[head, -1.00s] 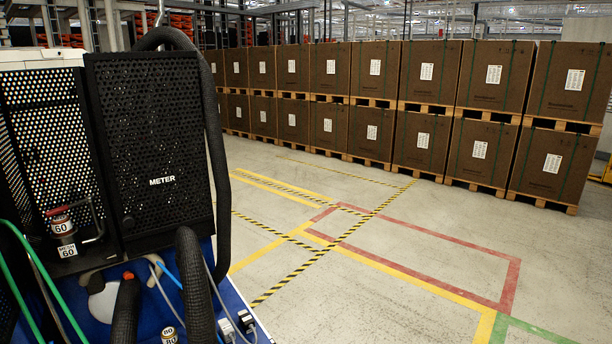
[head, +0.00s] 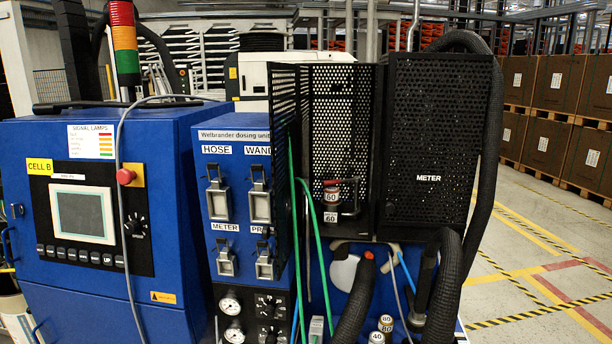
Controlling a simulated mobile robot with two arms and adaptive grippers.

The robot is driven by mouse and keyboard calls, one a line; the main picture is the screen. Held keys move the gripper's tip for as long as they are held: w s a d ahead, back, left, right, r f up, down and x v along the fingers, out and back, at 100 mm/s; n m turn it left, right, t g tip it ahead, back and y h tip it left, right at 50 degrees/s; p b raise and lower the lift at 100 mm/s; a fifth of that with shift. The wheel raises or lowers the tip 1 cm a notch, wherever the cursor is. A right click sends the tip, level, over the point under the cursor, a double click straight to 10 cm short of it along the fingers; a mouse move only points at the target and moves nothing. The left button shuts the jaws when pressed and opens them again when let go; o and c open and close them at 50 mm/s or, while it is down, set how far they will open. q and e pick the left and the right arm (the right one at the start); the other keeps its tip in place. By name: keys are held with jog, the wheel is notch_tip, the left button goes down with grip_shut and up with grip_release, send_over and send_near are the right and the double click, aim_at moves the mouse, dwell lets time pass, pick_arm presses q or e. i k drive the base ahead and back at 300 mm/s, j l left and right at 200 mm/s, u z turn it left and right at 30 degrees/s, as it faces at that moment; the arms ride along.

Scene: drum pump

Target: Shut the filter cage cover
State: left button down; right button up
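Neither of my grippers is in view.
A blue cabinet with a screen (head: 83,215) and a signal lamp (head: 124,45) stands left. A thick black hose (head: 490,190) bends around the right cage. Open floor (head: 550,250) and stacked boxes (head: 545,150) lie right.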

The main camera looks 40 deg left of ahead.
aim_at(281, 78)
jog(key=k+j+u, duration=0.15)
jog(key=j, duration=0.2)
jog(key=k+j+u, duration=0.1)
jog(key=j, duration=0.25)
jog(key=k+j+u, duration=0.15)
jog(key=j, duration=0.2)
jog(key=k+j+u, duration=0.15)
jog(key=j, duration=0.2)
